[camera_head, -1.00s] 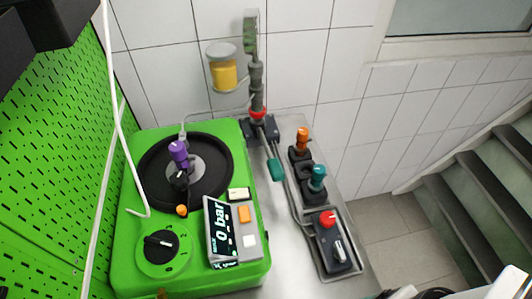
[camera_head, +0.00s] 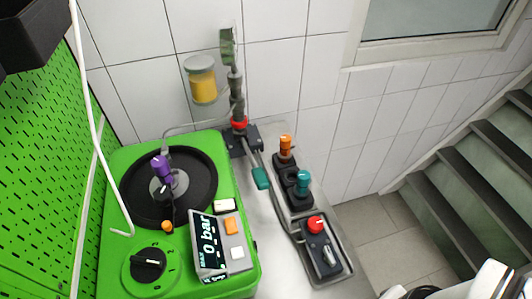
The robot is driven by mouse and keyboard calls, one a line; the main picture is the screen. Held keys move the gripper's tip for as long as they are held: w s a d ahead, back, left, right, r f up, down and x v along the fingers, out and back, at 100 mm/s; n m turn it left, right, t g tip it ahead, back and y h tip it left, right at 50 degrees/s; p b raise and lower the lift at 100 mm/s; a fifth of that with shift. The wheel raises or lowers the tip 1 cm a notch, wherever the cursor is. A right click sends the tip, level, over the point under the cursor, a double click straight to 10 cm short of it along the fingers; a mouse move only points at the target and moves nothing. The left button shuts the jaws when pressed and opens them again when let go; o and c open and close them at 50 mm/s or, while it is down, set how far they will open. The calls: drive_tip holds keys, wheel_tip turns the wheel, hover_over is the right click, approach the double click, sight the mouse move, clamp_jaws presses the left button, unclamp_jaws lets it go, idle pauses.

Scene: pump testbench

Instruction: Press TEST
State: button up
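The green pump testbench (camera_head: 110,245) stands at the left. Its tilted display (camera_head: 208,244) reads "0 bar". Right of the display are an orange button (camera_head: 231,226) and a white button (camera_head: 237,253). A cream-coloured button or switch (camera_head: 224,205) sits just above them. I cannot read a TEST label on any of them. My gripper is not in view. A white and black shape cut off at the lower right corner may be part of my arm; it is well apart from the bench.
A black dial (camera_head: 148,263) and a round black plate (camera_head: 205,187) with a purple-topped fitting (camera_head: 161,167) are on the bench. Right of it are a teal-handled lever (camera_head: 261,178), orange (camera_head: 285,146) and teal (camera_head: 302,182) knobs, and a red-knobbed box (camera_head: 323,254). Stairs are at the right.

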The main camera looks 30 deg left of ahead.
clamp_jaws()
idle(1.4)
